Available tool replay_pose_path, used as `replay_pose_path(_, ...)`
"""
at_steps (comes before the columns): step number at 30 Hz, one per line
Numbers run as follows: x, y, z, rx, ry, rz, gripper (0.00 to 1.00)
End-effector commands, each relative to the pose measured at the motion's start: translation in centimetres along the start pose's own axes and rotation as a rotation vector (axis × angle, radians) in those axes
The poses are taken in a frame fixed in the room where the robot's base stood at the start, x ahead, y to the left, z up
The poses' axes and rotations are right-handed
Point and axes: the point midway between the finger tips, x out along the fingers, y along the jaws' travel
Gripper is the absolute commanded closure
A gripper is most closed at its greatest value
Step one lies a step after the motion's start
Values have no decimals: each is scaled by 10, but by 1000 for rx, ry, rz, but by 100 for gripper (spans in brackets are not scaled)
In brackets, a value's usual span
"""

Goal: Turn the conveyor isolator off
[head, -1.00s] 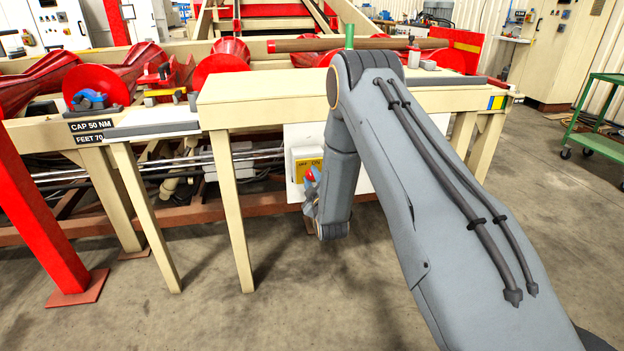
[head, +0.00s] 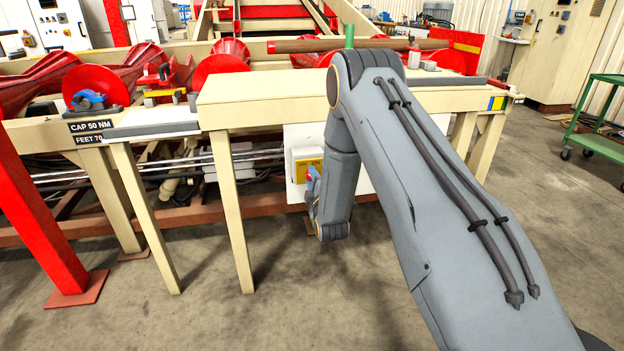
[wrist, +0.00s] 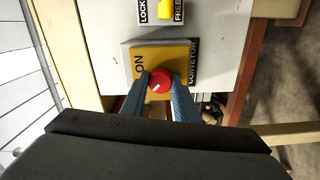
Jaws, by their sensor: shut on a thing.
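The conveyor isolator is a grey box with a yellow plate (wrist: 180,55) on a white panel under the bench. My gripper (wrist: 160,78) is shut on the knob, with one blue finger on each side; the fingers cover part of the plate, and OFF cannot be read there. In the head view the yellow plate (head: 301,171) shows left of my arm, while the knob is mostly hidden by my gripper (head: 312,181).
A second switch with a yellow lever (wrist: 174,10), marked LOCK and FREE, sits close to the isolator on the same panel. The cream bench (head: 240,110) overhangs this area, with legs to the left and right. Open floor lies in front.

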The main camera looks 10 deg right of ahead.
Motion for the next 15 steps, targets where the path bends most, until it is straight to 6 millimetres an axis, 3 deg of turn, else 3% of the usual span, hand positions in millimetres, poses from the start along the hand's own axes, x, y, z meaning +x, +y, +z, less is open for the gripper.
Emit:
replay_pose_path(6, 0, 0, -1, -1, 2, -1, 95)
replay_pose_path(7, 0, 0, -1, -1, 2, -1, 71)
replay_pose_path(10, 0, 0, -1, -1, 2, -1, 54)
replay_pose_path(15, 0, 0, 0, 0, 0, 0, 54)
